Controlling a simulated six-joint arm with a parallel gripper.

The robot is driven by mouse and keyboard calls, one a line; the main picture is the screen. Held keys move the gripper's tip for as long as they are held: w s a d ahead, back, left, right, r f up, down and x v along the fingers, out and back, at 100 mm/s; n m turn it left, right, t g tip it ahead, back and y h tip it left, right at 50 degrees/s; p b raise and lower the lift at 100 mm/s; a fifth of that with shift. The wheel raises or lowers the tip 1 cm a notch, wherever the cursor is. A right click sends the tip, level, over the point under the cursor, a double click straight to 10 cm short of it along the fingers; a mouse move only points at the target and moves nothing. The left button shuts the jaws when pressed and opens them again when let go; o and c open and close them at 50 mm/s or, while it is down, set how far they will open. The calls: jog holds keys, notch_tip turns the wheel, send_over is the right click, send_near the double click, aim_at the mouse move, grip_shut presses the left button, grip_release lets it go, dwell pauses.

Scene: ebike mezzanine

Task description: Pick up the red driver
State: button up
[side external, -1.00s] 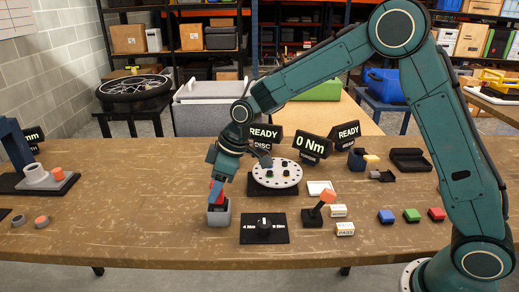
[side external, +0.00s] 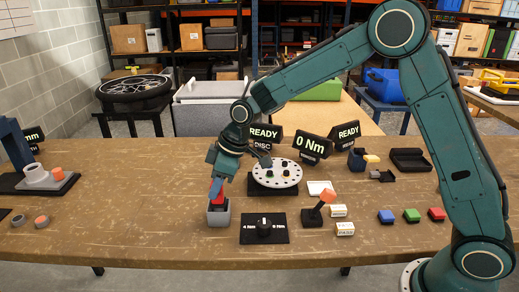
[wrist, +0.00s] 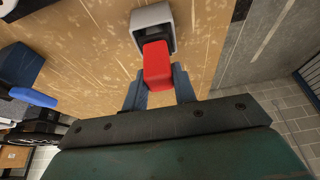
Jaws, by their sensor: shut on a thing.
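The red driver (side external: 216,190) stands in a grey square holder (side external: 218,217) on the wooden bench, left of the middle in the side external view. Its lower part is hidden inside the holder. My gripper (side external: 217,182) comes down from above and is shut on the red driver's upper part. In the wrist view the red driver (wrist: 156,64) sits between my two fingers (wrist: 158,88), with the grey holder (wrist: 153,24) just beyond it.
A dial plate (side external: 264,229) lies right of the holder, and a round disc with holes (side external: 277,173) stands behind it. An orange-tipped lever (side external: 327,197) and blue, green and red blocks (side external: 412,215) are further right.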

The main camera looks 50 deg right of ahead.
jog(key=shift+r, duration=0.1)
notch_tip(320, 180, up, 20)
dwell(0.7)
dwell(0.4)
jog(key=o, duration=0.3)
jog(key=c, duration=0.3)
jog(key=w+d+f, duration=0.1)
jog(key=d+f, duration=0.3)
jog(key=d, duration=0.6)
jog(key=w+d+f, duration=0.1)
jog(key=d+f, duration=0.2)
jog(key=d, duration=0.8)
jog(key=shift+f, duration=0.35)
jog(key=shift+d+f, duration=0.1)
jog(key=shift+f, duration=0.1)
